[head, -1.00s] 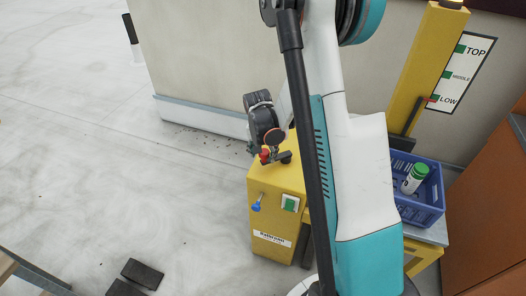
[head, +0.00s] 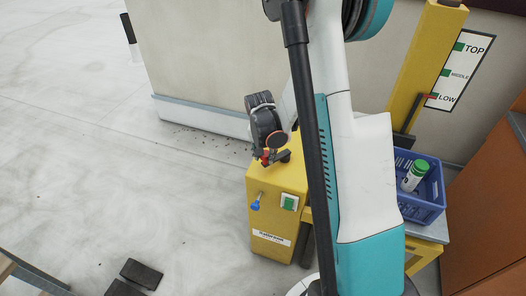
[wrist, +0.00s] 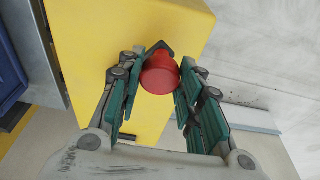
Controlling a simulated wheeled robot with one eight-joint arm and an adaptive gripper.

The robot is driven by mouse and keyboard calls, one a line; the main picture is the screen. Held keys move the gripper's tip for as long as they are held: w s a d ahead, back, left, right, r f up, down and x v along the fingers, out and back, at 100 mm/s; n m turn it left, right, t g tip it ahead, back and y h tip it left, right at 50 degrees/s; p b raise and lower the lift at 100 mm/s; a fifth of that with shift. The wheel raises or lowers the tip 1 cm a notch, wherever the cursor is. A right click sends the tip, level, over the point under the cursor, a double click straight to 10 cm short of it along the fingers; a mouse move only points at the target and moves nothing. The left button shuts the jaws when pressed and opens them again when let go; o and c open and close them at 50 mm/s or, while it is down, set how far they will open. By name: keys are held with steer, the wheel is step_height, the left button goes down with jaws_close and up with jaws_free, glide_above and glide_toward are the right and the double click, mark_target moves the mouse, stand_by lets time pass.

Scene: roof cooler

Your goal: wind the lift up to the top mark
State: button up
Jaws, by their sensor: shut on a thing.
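The yellow lift box (head: 276,190) stands on the floor, with a dark crank arm and a red crank knob on its top. In the wrist view the red knob (wrist: 159,74) sits between the green finger pads of my gripper (wrist: 157,84), which is shut on it. The head view shows my gripper (head: 267,152) from above, partly covering the knob. The yellow mast (head: 421,75) carries a red pointer (head: 431,97) level with the LOW mark. The mark board (head: 462,70) shows TOP, MIDDLE and LOW. The lift platform (head: 428,229) bears a blue crate (head: 420,213).
A bottle with a green cap (head: 415,176) stands in the crate. The box's front has a blue-knobbed lever (head: 256,203) and a green switch (head: 289,202). Dark blocks (head: 141,273) lie on the floor at lower left. An orange cabinet (head: 490,200) stands at right.

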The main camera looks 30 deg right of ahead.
steer(key=shift+s, duration=0.3)
steer(key=shift+s+d, duration=0.2)
steer(key=shift+s, duration=0.7)
steer(key=shift+s+d+b, duration=0.2)
steer(key=shift+s+b, duration=0.05)
steer(key=shift+s, duration=0.2)
steer(key=shift+s+d+b, duration=0.2)
steer(key=shift+s, duration=0.25)
steer(key=shift+s+d, duration=0.55)
steer(key=shift+s, duration=0.25)
